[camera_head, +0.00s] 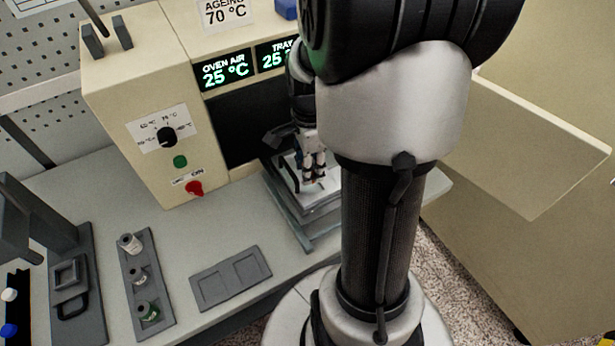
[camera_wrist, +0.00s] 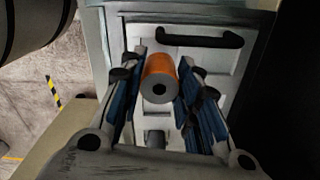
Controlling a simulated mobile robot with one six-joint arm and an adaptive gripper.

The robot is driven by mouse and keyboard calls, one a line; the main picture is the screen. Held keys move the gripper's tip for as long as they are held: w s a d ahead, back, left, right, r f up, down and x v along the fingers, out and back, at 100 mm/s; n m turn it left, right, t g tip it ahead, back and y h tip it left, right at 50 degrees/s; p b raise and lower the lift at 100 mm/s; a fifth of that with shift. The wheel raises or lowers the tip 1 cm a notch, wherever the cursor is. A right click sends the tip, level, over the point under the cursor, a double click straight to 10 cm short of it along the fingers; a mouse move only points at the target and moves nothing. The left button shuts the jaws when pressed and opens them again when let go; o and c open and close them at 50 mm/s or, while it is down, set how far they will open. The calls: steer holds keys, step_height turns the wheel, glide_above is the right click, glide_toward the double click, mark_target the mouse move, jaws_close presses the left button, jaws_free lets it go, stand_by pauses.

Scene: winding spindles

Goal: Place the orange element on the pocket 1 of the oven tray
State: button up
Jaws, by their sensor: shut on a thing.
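The orange element (camera_wrist: 158,80) shows in the wrist view as a short cylinder with a dark round hole in its end face. My gripper (camera_wrist: 160,92) has its blue-padded fingers on either side of it and is shut on it. The oven tray (camera_wrist: 222,72), pale with a black handle, lies beyond and below the element. In the head view my gripper (camera_head: 313,178) is over the oven tray (camera_head: 318,207), which sits out in front of the oven's dark opening. The element is too small to make out there. I cannot tell which pocket it is over.
The beige oven (camera_head: 150,85) has a knob, a green button and a red switch. A grey rack (camera_head: 158,322) holds several spools on the bench. A grey two-recess plate (camera_head: 232,278) lies empty beside it. A dark fixture (camera_head: 75,300) stands at the left. A beige panel (camera_head: 540,150) stands at the right.

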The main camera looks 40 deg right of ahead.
steer(key=shift+f+b, duration=0.65)
steer(key=shift+f, duration=1.45)
steer(key=shift+f, duration=0.15)
steer(key=o, duration=1.1)
steer(key=shift+c, duration=0.2)
